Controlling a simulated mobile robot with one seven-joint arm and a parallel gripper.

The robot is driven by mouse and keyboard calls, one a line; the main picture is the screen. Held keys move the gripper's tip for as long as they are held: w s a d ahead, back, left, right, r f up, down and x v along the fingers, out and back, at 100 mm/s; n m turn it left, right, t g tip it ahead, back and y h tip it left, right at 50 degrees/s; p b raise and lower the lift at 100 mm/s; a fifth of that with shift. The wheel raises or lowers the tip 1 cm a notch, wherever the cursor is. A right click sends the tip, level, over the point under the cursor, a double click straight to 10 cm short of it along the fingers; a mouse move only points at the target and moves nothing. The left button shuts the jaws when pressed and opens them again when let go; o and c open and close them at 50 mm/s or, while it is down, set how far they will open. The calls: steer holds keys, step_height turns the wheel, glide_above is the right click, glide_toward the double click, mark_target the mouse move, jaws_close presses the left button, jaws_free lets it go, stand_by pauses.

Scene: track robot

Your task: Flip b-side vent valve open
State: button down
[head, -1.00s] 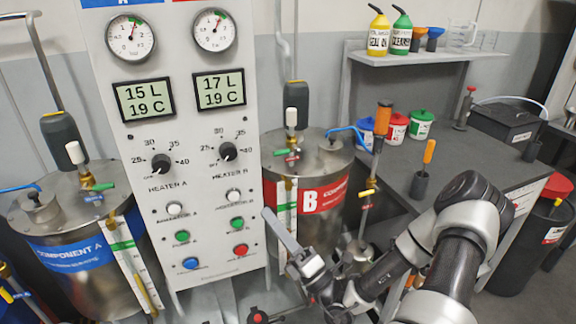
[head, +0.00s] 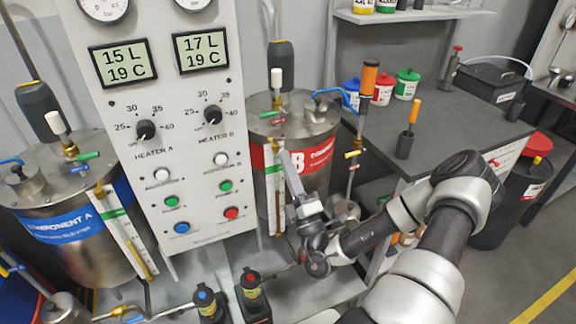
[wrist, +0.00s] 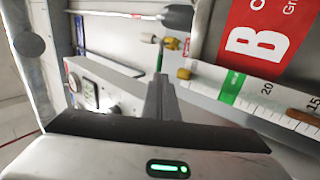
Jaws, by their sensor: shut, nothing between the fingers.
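Tank B (head: 316,112) is a steel drum with a red "B" label, right of the panel. On its lid stands a white-capped brass fitting (head: 277,80) with a small green handle and a small red handle (head: 279,121). I cannot tell which of these is the vent valve. My gripper (head: 287,157) is shut and empty, pointing up in front of the tank's sight gauge, below the lid fittings. In the wrist view, my gripper (wrist: 161,82) points toward a brass fitting (wrist: 171,43) with a green handle just beyond the fingertips. Contact cannot be told.
The control panel (head: 185,140) stands close at the left, with knobs and buttons. The sight gauge (wrist: 238,88) runs close beside my gripper. The dark bench (head: 450,125) lies beyond.

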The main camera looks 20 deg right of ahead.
mark_target(270, 116)
steer(key=x, duration=1)
steer(key=shift+d+r+m, duration=0.1)
steer(key=shift+m, duration=0.2)
steer(key=shift+h+p, duration=0.4)
